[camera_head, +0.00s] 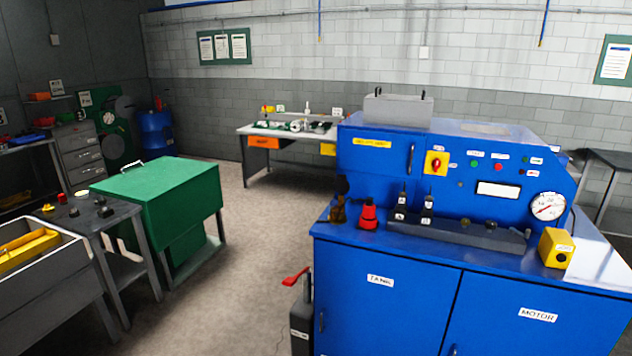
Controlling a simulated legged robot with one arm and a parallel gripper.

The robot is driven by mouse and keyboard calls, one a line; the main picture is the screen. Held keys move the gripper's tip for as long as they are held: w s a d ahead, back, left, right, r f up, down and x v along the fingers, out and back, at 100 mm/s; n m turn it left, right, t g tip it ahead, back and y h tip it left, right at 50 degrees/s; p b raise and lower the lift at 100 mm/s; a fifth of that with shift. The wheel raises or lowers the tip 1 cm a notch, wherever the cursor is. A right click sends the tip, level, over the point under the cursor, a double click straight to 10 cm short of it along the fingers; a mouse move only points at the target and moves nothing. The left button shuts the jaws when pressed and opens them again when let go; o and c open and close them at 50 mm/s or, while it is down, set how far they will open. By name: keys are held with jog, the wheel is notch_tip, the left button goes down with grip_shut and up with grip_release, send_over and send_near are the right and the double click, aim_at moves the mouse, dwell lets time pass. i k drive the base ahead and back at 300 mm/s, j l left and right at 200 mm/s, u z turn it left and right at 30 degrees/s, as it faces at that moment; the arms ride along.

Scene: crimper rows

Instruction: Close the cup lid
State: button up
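A small brass-brown cup-like fitting (338,211) stands at the left front edge of the blue machine's ledge (352,238). A dark rounded piece (342,186) stands up above it and looks like a raised lid; it is too small and dark to be sure. A red, stepped cone-like part (368,216) stands just right of the fitting. My gripper is not in view.
The blue machine (390,290) fills the right, with black levers (428,204), a gauge (547,206) and a yellow box (556,247). A red-handled dark grey unit (301,325) stands at its left front corner. Clear floor (245,270) runs toward the green cabinet (165,195).

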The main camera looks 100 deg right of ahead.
aim_at(341, 184)
jog(key=z, duration=3.75)
jog(key=i+j+z, duration=0.25)
jog(key=i, duration=0.2)
